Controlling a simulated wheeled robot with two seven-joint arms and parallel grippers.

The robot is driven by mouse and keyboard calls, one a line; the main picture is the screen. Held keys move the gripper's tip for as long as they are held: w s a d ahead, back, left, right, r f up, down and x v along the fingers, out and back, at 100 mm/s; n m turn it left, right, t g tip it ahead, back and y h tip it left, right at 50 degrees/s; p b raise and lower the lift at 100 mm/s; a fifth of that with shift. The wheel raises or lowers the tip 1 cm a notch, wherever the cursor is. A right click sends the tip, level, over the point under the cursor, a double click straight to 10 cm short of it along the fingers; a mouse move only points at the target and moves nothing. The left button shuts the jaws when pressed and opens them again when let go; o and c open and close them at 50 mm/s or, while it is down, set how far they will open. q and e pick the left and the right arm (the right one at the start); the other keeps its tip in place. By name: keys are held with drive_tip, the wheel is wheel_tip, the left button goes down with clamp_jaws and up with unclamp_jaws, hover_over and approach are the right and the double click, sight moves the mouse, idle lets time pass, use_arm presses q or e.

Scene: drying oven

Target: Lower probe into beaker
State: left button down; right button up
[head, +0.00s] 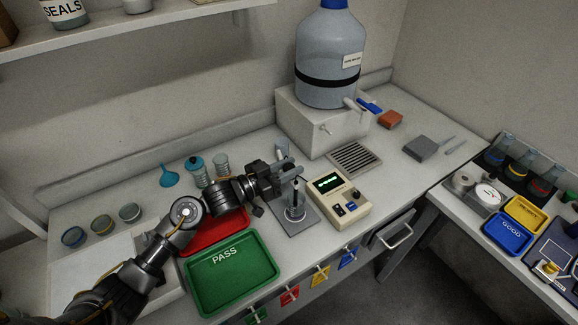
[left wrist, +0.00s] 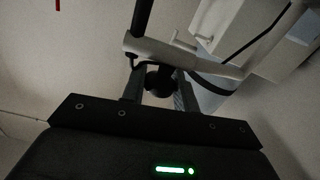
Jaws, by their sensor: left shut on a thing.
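My left gripper (head: 286,177) is at the top of a small stand on a grey base plate (head: 300,222), left of the meter. In the left wrist view its fingers (left wrist: 160,88) are shut around a dark rounded part (left wrist: 160,78), beside a pale bar (left wrist: 185,57) and a black rod (left wrist: 143,18). This seems to be the probe holder; I cannot tell the exact grip point. The probe tip cannot be made out. My right gripper is not in view.
The meter (head: 340,198) with a lit green display stands just right of the plate. The green PASS tray (head: 232,283) and a red tray (head: 203,238) lie left. A large blue bottle (head: 327,60) stands on a white block behind. A drain grille (head: 355,159) lies beyond the meter.

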use_arm(q)
drive_tip(key=shift+s+d+f, duration=0.1)
drive_tip(key=shift+s+f, duration=0.05)
drive_tip(key=c, duration=1.1)
unclamp_jaws()
drive_tip(key=b+v, duration=0.3)
drive_tip(key=v, duration=0.8)
